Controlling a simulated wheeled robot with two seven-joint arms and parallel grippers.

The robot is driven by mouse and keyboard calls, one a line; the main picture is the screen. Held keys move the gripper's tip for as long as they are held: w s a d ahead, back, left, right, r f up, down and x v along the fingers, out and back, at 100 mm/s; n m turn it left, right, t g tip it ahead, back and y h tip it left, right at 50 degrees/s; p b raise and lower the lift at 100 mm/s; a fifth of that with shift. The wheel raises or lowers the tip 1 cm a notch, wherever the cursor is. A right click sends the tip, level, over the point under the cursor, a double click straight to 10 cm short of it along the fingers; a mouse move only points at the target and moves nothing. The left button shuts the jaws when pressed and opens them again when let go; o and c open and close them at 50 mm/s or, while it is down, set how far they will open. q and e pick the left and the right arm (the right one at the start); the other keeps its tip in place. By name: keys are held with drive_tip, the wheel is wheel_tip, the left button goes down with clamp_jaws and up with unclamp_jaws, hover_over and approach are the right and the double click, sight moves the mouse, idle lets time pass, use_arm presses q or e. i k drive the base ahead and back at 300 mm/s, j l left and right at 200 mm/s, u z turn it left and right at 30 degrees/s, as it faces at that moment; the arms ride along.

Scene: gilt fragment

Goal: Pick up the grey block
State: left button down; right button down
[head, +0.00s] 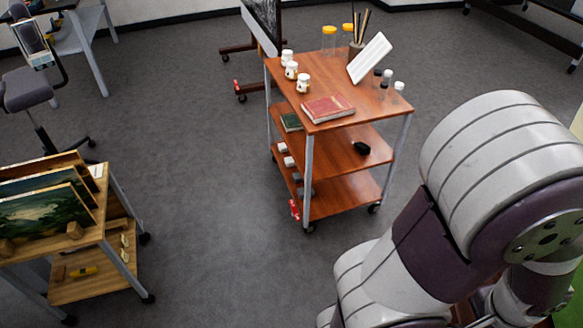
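A small grey item (306,191) sits at the left side of the bottom shelf of the wooden cart (335,190); it may be the grey block, but it is too small and partly hidden by the cart's leg to be sure. No other clear grey block shows. Part of my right arm fills the right side of the head view, and its gripper is not visible. My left gripper is not in view.
The cart's top holds a red book (328,108), jars, a white tablet-like panel (370,58) and small bottles. A cart with paintings (45,215) stands at left. Grey floor between the carts is clear.

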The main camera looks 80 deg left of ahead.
sight(296, 177)
drive_tip(key=u, duration=2.8)
drive_tip(key=l, duration=0.1)
